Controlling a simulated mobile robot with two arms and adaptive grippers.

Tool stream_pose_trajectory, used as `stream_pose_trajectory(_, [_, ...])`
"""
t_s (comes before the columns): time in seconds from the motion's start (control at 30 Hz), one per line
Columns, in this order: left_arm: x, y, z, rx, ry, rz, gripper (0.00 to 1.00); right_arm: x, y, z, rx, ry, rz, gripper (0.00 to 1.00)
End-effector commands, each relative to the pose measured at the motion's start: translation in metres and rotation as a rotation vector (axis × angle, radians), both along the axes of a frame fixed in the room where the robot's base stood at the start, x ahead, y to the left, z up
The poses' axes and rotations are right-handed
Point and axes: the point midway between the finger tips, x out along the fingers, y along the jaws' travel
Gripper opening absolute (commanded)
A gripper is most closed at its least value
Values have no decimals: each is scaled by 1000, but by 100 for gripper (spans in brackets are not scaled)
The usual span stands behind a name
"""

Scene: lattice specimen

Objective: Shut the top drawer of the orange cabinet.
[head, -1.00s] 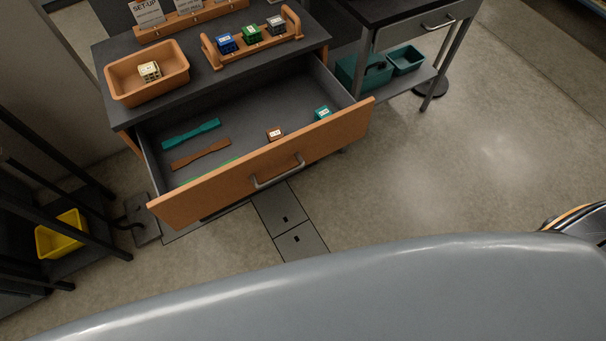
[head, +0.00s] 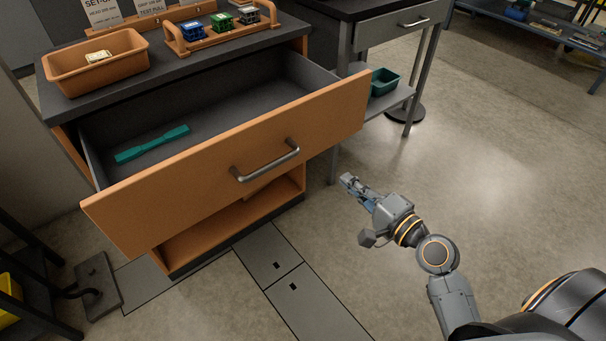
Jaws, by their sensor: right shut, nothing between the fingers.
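The top drawer (head: 215,180) of the orange cabinet (head: 292,188) is pulled far out. Its orange front has a grey bar handle (head: 265,162). A teal dumbbell-shaped specimen (head: 152,143) lies inside; the front panel hides the near part of the drawer floor. My right gripper (head: 346,180) is shut and empty, to the right of the drawer front and apart from it, pointing toward the cabinet. My left gripper is not in view.
On the cabinet top stand an orange tray (head: 98,64) with a pale block and a wooden rack (head: 222,34) with blue, green and grey blocks. A dark-topped table (head: 378,18) stands at the right. The floor in front of the drawer is clear.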

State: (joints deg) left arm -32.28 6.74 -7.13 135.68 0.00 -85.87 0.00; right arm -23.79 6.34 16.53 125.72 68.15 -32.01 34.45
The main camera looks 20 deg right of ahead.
Motion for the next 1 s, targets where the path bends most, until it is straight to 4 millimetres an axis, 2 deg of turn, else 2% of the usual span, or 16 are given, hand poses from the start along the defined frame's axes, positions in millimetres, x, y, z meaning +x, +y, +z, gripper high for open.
stream_pose_trajectory(0.03, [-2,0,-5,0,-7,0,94,-3,2,1,19,-27,10,0])
stream_pose_trajectory(0.2, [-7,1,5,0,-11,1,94,-8,6,22,59,-71,28,0])
stream_pose_trajectory(0.37, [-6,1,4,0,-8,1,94,2,10,27,63,-76,29,0])
stream_pose_trajectory(0.63, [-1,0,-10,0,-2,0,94,48,25,27,65,-77,30,0])
stream_pose_trajectory(0.8, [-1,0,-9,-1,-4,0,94,80,35,26,63,-76,29,0])
stream_pose_trajectory(1.0, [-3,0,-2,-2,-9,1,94,109,45,25,62,-73,30,0])
